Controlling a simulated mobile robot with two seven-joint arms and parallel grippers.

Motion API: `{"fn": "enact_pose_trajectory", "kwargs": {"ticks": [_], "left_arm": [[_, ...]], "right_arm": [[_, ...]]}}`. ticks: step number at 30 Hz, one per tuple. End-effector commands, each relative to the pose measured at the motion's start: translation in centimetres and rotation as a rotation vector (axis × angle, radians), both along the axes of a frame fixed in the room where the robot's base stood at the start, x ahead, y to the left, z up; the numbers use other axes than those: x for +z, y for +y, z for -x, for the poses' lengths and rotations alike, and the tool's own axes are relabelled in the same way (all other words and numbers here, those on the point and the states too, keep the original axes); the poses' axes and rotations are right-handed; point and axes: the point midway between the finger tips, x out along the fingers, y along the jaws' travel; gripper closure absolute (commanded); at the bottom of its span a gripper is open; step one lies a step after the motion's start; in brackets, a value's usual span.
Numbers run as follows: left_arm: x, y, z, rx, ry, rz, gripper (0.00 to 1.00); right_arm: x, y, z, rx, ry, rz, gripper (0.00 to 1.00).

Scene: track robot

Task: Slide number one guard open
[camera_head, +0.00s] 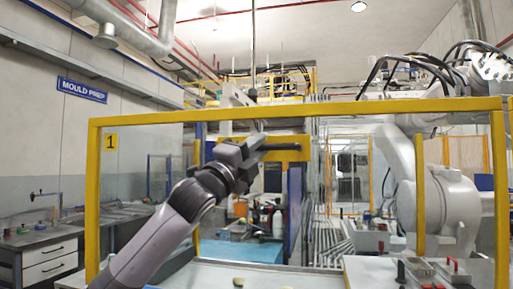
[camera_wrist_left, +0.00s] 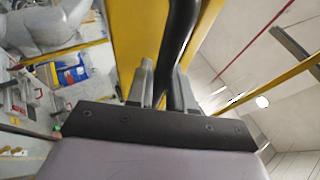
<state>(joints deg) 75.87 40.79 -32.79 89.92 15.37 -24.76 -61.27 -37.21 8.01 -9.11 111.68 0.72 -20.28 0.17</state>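The number one guard is a yellow frame (camera_head: 300,109) with a clear panel, spanning the head view. A yellow sign with a 1 (camera_head: 110,141) sits at its upper left. My left arm reaches up to the frame's top bar, with the left gripper (camera_head: 258,148) just below it. In the left wrist view a black curved handle (camera_wrist_left: 180,45) stands against the yellow frame (camera_wrist_left: 135,30) and runs down between the fingers of my left gripper (camera_wrist_left: 164,88). The fingers are apart, and a narrow gap shows beside the handle. Any contact with the handle is unclear. My right gripper is not in view.
A white industrial robot arm (camera_head: 448,205) stands behind the guard at the right. A workbench with drawers (camera_head: 50,262) is at the left. A light tabletop with small objects lies in the lower middle.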

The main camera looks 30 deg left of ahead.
Motion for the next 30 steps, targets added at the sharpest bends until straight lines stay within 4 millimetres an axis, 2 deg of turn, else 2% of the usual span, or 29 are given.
{"fn": "enact_pose_trajectory", "kwargs": {"ticks": [2, 8, 11, 14, 20, 30], "left_arm": [[0.0, 0.0, 0.0, 0.0, 0.0, 0.0, 1.0], [-0.2, 0.0, 0.0, 0.0, 0.0, 0.0, 1.0], [-0.9, 0.0, 0.0, 0.0, 0.002, 0.0, 1.0], [-2.5, 0.0, -0.1, 0.0, 0.005, -0.001, 1.0], [-7.8, 0.0, -0.2, 0.001, 0.01, -0.003, 1.0], [-19.0, 0.0, -0.1, -0.002, 0.009, -0.001, 1.0]], "right_arm": [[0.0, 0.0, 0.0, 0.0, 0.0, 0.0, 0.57], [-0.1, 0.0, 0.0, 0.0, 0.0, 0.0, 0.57], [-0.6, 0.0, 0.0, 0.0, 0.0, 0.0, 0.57], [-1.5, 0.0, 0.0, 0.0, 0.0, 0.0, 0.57], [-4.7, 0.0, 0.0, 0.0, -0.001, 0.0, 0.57], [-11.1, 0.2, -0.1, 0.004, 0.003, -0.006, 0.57]]}}
